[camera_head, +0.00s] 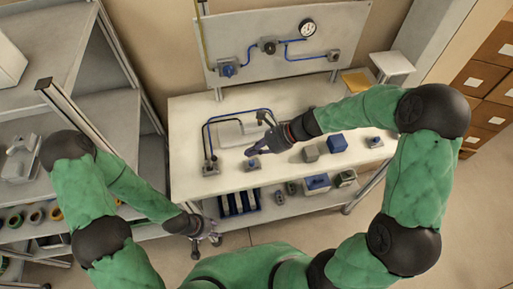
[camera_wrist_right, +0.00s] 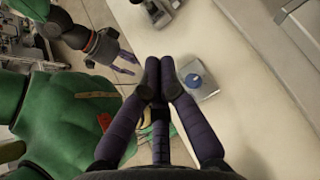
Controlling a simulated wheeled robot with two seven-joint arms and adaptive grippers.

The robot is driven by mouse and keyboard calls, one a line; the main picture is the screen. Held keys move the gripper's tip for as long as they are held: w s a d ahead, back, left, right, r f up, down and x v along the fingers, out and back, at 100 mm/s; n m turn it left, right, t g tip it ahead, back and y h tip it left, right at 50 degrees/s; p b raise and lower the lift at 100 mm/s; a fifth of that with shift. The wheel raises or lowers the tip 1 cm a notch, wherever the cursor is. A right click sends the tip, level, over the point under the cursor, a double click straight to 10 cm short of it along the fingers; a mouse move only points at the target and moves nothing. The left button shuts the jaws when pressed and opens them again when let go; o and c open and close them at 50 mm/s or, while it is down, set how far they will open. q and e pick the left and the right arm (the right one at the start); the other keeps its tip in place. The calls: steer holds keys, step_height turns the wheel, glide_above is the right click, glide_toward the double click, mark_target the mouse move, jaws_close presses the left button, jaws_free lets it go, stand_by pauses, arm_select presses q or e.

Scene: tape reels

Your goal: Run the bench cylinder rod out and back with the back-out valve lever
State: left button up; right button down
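My right gripper (camera_head: 258,146) is over the bench top, its fingers pointing down and left. In the right wrist view its fingertips (camera_wrist_right: 160,62) are together, with nothing seen between them. A pale block (camera_head: 228,133) lies behind. I cannot tell which part is the lever or the rod. My left gripper (camera_head: 207,239) is open and empty before the bench.
A back panel (camera_head: 240,38) carries blue hoses and a gauge (camera_head: 307,27). Blue block (camera_head: 337,144) and grey block (camera_head: 310,153) stand right on the bench (camera_head: 190,110). The lower shelf holds a blue rack (camera_head: 238,202) and several parts. Shelving stands at left.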

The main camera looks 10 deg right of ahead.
mark_target(213, 162)
steer(key=b+x, duration=0.1)
steer(key=x, duration=0.4)
steer(key=shift+a+f, duration=0.1)
steer(key=shift+f, duration=0.05)
steer(key=a, duration=0.3)
steer(key=shift+w+r, duration=0.2)
steer(key=shift+w, duration=0.1)
steer(key=shift+w+a+r, duration=0.1)
steer(key=shift+a, duration=0.4)
